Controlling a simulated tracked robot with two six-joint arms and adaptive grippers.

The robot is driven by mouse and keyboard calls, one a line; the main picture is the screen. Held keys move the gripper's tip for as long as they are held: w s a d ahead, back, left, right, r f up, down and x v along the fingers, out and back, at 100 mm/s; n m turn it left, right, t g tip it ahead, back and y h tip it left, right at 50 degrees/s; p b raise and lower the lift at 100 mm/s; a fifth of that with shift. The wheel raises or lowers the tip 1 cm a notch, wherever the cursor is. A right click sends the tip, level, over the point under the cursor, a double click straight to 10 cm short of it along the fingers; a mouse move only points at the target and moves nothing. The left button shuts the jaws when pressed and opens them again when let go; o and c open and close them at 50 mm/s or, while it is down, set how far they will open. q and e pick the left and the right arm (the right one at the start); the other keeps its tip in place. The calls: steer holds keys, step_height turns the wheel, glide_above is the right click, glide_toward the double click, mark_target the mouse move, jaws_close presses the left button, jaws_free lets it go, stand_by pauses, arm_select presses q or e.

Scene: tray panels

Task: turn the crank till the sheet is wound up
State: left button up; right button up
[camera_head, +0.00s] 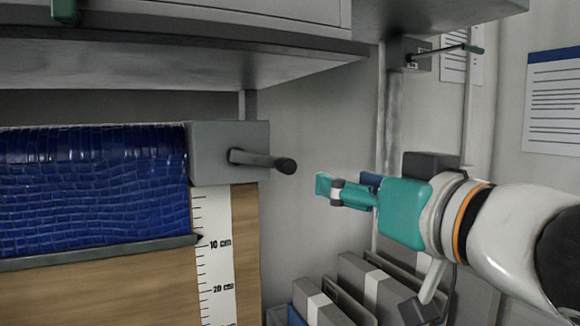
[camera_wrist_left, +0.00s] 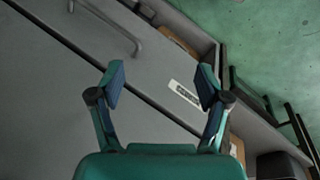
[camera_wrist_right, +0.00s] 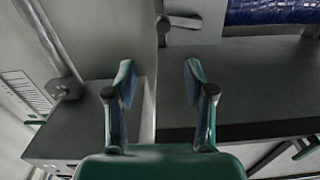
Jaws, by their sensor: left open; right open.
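The blue sheet (camera_head: 95,185) hangs at the left of the head view, with a dark bar along its lower edge. The bar's pointer stands near the 10 mark of the white scale (camera_head: 213,255). The grey crank box (camera_head: 230,138) is at the sheet's right end. Its dark crank (camera_head: 262,160) points right, with a knob at the tip. My right gripper (camera_head: 328,188) is open and empty, a little right of the knob and apart from it. The crank also shows at the top of the right wrist view (camera_wrist_right: 182,22). My left gripper (camera_wrist_left: 160,85) is open and empty; the head view does not show it clearly.
A grey cabinet (camera_head: 200,65) overhangs the sheet and crank. A small switch box (camera_head: 410,54) with a lever is on the wall at upper right. Several grey binders (camera_head: 355,285) stand below my right gripper. A paper notice (camera_head: 553,100) hangs at far right.

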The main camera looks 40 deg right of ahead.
mark_target(291, 167)
steer(key=p+x, duration=0.1)
steer(key=x, duration=0.7)
steer(key=p+x, duration=0.1)
steer(key=x, duration=0.7)
steer(key=shift+w+a+f, duration=0.1)
steer(key=shift+w+a, duration=0.1)
steer(key=shift+w, duration=0.05)
